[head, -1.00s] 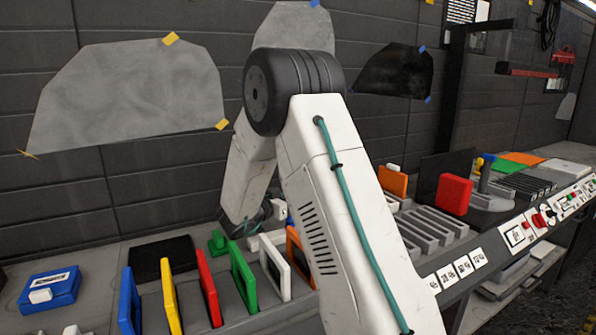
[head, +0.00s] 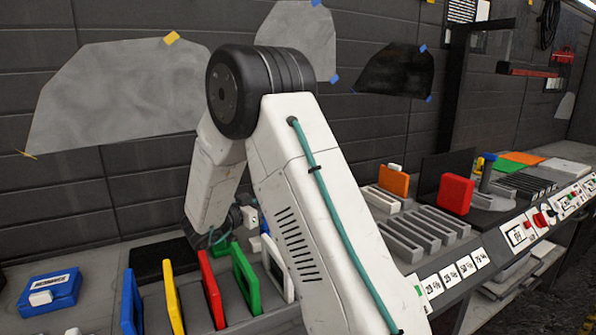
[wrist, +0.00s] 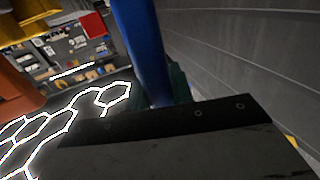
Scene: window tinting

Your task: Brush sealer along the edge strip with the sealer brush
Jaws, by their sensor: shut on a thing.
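My gripper (wrist: 165,95) shows only in part in the wrist view, at the base of a long blue bar (wrist: 143,45). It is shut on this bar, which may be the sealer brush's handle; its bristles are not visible. A dark plate with small round holes (wrist: 175,118) crosses the lower part of that view. In the head view my wrist is low over the bench, left of my upper arm. My fingers and most of what they hold are hidden there. I cannot identify the edge strip in either view.
On the bench stand upright blue (head: 131,303), yellow (head: 171,295), red (head: 210,288) and green (head: 245,280) panels, close to my arm. A blue box (head: 52,288) lies at left. Grey slotted racks (head: 425,230) and a red block (head: 455,193) stand at right. The wall is close behind.

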